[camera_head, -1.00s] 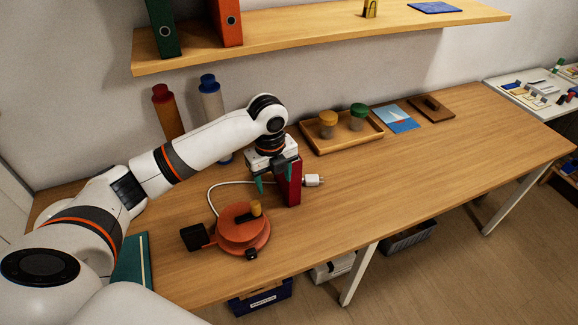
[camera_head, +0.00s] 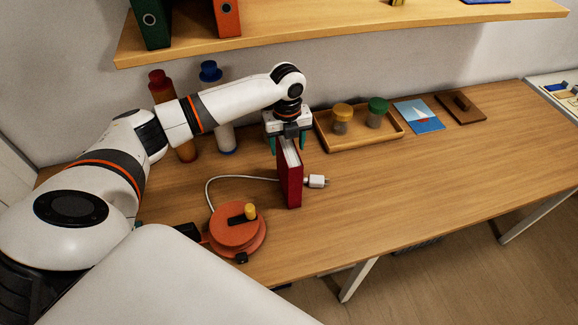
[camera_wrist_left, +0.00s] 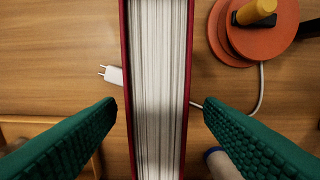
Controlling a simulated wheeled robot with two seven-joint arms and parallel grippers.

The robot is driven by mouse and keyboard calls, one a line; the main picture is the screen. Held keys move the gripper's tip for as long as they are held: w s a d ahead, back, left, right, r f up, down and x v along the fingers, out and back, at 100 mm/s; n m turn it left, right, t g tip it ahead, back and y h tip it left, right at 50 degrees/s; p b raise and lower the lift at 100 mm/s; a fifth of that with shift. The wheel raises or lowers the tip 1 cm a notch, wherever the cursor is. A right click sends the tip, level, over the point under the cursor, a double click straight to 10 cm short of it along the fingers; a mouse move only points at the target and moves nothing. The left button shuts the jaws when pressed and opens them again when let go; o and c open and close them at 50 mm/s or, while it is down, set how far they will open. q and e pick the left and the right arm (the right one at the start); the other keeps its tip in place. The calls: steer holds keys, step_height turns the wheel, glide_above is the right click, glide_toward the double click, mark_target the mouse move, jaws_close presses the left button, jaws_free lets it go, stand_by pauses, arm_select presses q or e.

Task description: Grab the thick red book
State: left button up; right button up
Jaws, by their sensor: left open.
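The thick red book (camera_head: 290,179) stands upright on the wooden table, its white page edges facing up. My left gripper (camera_head: 289,142) is above and at the far end of the book in the head view, with its green fingers pointing down. In the left wrist view the book (camera_wrist_left: 158,90) runs through the middle of the picture. The open green fingers (camera_wrist_left: 160,105) lie on either side of it, with a gap between each finger and the covers. My right gripper is not in view.
A white plug (camera_head: 316,181) and its cable lie beside the book. An orange round device (camera_head: 236,236) sits nearer me. A wooden tray (camera_head: 327,139) with two jars stands behind to the right. Tall bottles (camera_head: 184,152) stand behind to the left.

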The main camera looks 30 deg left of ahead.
arm_select(q)
steer(key=f, duration=0.1)
steer(key=f+p, duration=0.1)
steer(key=f, duration=0.2)
steer(key=shift+s+d+f+p, duration=0.15)
steer(key=shift+d+f+p, duration=0.05)
steer(key=shift+d+p, duration=0.1)
steer(key=shift+f, duration=0.45)
steer(key=c, duration=1.2)
jaws_close()
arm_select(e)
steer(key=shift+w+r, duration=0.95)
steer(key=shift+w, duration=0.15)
